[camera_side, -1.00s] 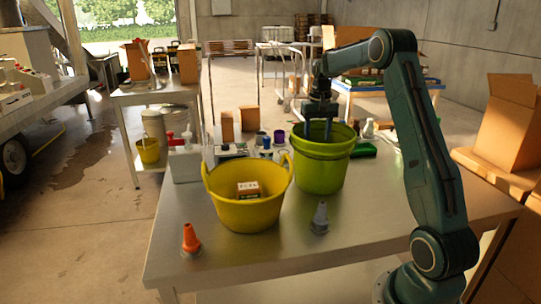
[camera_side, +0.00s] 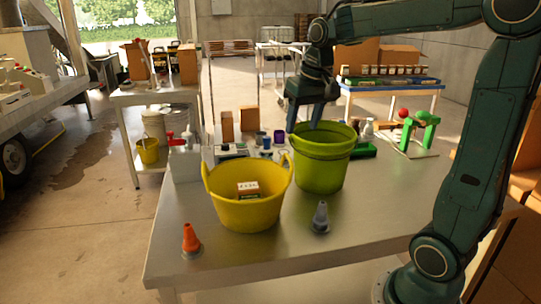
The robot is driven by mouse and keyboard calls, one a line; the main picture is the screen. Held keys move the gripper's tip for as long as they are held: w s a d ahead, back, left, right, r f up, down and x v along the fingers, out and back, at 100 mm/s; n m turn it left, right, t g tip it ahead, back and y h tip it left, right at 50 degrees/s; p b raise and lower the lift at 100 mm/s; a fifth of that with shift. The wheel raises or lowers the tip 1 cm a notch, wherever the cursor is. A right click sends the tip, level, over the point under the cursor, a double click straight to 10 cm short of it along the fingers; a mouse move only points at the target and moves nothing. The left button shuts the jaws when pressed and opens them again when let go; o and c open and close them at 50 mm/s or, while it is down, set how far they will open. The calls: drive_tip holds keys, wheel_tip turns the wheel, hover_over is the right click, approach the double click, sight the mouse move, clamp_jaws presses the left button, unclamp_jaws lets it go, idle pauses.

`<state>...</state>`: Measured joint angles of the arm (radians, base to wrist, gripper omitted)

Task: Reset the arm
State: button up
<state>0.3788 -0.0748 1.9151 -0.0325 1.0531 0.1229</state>
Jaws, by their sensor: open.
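My gripper (camera_side: 306,116) is open and hangs above the far rim of the green bucket (camera_side: 319,172), pointing down. One finger seems to overlap the bucket's rim in the picture; I cannot tell whether it touches. I see nothing between the fingers. The inside of the green bucket is mostly hidden. My arm reaches in from the right side of the steel table (camera_side: 390,220).
A yellow tub (camera_side: 245,212) with a small box (camera_side: 248,189) inside stands left of the green bucket. An orange cone (camera_side: 191,240) and a grey cone (camera_side: 320,217) stand near the front. A green stand (camera_side: 421,130) with a red ball (camera_side: 404,113) is at the right. Bottles and cups stand behind.

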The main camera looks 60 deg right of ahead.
drive_tip(key=s+a+f+n+t, duration=0.3)
drive_tip(key=s+a+n, duration=0.2)
drive_tip(key=s+a, duration=0.7)
drive_tip(key=s, duration=0.3)
drive_tip(key=shift+s+a+f+y, duration=0.2)
drive_tip(key=shift+s+a+y, duration=0.2)
